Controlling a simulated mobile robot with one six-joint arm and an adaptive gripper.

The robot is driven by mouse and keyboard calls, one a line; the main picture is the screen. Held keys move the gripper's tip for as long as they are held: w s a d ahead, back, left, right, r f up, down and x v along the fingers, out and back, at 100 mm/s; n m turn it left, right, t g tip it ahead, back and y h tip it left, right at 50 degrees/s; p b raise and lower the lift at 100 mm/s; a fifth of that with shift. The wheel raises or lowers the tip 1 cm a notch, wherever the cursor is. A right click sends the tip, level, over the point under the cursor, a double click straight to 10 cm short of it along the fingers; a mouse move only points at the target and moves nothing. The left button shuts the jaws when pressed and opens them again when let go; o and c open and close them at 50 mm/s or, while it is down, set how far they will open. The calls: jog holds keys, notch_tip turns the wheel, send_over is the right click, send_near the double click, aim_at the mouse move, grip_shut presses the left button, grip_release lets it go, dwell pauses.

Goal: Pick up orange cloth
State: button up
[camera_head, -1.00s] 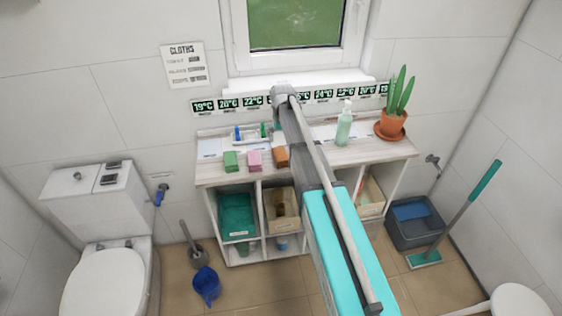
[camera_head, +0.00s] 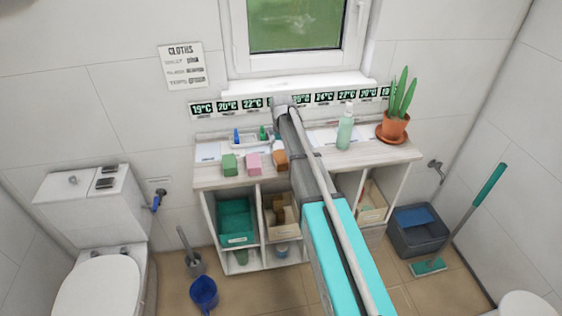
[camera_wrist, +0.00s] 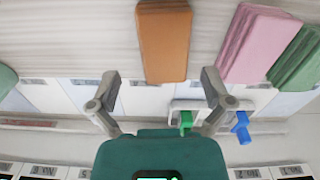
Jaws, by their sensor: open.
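The orange cloth (camera_head: 280,160) is a folded block on the cart's top, right of the pink cloth, partly beside my arm in the head view. In the wrist view the orange cloth (camera_wrist: 164,42) lies at the top centre, its lower end near the gap between my fingertips. My gripper (camera_wrist: 160,76) is open and empty, one finger either side of that gap. I cannot tell its height above the cart. In the head view my arm hides the gripper.
The pink cloth (camera_wrist: 258,45) and green cloth (camera_wrist: 297,58) lie to the right in the wrist view. A white tray (camera_wrist: 205,103) with green and blue items is near my right finger. A pump bottle (camera_head: 345,130) and potted plant (camera_head: 394,125) stand at the cart's right.

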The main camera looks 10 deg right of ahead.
aim_at(281, 157)
jog(key=shift+f, duration=0.2)
notch_tip(281, 157, down, 5)
jog(key=b, duration=0.5)
jog(key=shift+a, duration=0.15)
jog(key=shift+r, duration=0.1)
dwell(0.4)
jog(key=c, duration=1.1)
jog(key=shift+o, duration=0.2)
jog(key=shift+r, duration=0.2)
